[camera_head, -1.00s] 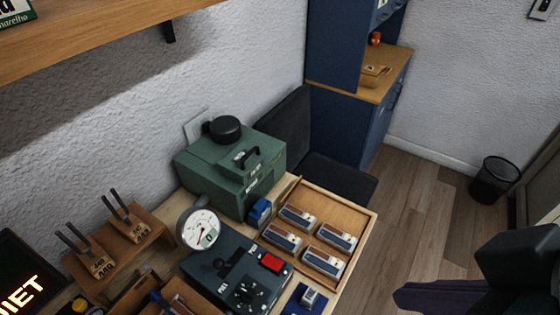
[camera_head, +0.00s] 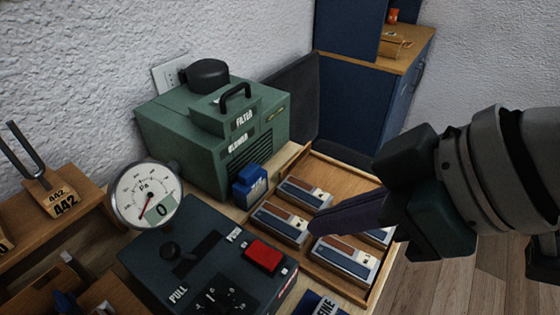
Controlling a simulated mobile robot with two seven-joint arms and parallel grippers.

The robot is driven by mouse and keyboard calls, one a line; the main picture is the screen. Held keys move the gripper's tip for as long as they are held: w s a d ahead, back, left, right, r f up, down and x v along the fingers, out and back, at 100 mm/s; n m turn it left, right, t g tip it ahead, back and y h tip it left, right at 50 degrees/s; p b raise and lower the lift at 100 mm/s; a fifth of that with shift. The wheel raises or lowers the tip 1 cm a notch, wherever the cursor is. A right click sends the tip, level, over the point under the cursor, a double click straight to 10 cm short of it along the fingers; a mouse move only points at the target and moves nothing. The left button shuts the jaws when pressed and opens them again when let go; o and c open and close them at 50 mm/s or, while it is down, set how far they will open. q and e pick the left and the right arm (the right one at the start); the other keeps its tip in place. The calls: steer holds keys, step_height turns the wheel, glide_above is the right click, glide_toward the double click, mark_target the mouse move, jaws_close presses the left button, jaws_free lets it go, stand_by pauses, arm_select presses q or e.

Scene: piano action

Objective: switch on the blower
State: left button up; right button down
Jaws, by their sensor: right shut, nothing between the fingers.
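The green blower (camera_head: 185,135), lettered BLOWER and FILTER, stands against the wall with a black handle and a round black cap on top. In front of it sits a dark control box (camera_head: 150,250) with a red rocker or button (camera_head: 264,256), a black lever between PUSH and PULL, and a black dial (camera_head: 222,300). A round Pa gauge (camera_head: 146,196) beside it reads 0. My right gripper (camera_head: 314,225) is shut and empty, its dark fingers pointing left over the tray, right of the red button and apart from it. My left gripper is out of view.
A small blue item (camera_head: 250,185) stands between blower and tray. Tuning forks on wooden boxes (camera_head: 55,195) stand at the left. A dark chair (camera_head: 290,95) and blue cabinet (camera_head: 350,105) are behind.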

stand_by(0.3)
steer(key=b, duration=0.2)
glide_above(274, 258)
steer(key=d, duration=0.1)
steer(key=f, duration=0.5)
steer(key=s+f, duration=0.1)
steer(key=f, duration=0.1)
steer(key=shift+f, duration=0.3)
step_height(274, 258, down, 4)
steer(key=shift+r, duration=0.25)
steer(key=shift+d+f, duration=0.1)
steer(key=shift+f, duration=0.35)
steer(key=shift+d+f+b, duration=0.15)
steer(key=shift+f+b, duration=0.15)
steer(key=shift+f, duration=0.2)
steer(key=shift+r, duration=0.15)
